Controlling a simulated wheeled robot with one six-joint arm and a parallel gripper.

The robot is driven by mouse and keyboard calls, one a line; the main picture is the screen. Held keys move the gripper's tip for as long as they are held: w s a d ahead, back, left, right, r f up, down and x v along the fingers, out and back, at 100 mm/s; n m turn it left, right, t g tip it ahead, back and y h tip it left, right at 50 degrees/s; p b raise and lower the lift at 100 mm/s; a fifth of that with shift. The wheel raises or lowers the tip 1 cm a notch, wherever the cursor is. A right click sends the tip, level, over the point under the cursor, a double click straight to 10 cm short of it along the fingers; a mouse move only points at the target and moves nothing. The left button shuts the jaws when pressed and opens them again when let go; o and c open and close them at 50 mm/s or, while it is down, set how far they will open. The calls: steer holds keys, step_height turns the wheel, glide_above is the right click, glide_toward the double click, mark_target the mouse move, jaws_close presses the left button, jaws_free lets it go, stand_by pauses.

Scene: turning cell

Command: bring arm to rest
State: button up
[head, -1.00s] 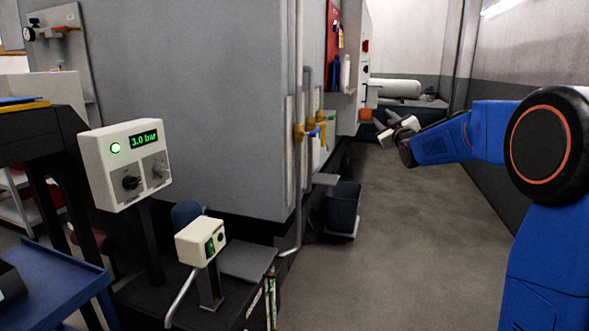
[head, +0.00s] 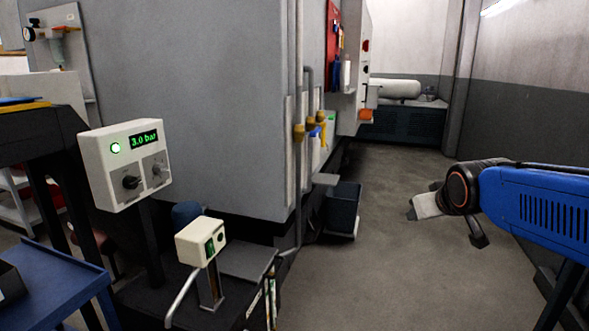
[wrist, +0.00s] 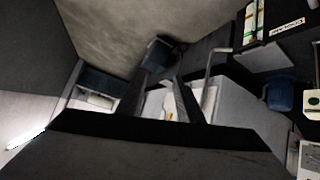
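My blue arm (head: 545,208) reaches in from the right edge of the head view, over the open aisle. My gripper (head: 446,228) is at its end, above the floor, with its fingers spread. It touches nothing that I can see. In the wrist view the two dark fingers of the gripper (wrist: 166,92) stand apart, with nothing held between them.
A control box reading 3.0 bar (head: 125,165) and a smaller white box (head: 200,241) stand at left. A grey machine wall (head: 205,100) has pipes at its corner. A dark bin (head: 342,208) stands beside it. The aisle floor (head: 385,265) is clear. A dark wall (head: 530,120) bounds the right.

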steer(key=s+a+f+g, duration=0.1)
steer(key=s+f, duration=0.3)
steer(key=s, duration=0.4)
steer(key=s+f+m+g, duration=0.1)
steer(key=s+f+g, duration=0.1)
steer(key=s+f, duration=0.3)
steer(key=s+a+f+g, duration=0.1)
steer(key=s+f, duration=0.3)
steer(key=s, duration=0.8)
steer(key=shift+a+f+m+g+y, duration=0.15)
steer(key=shift+a+m+g+y, duration=0.2)
steer(key=shift+g, duration=0.35)
steer(key=shift+w, duration=0.1)
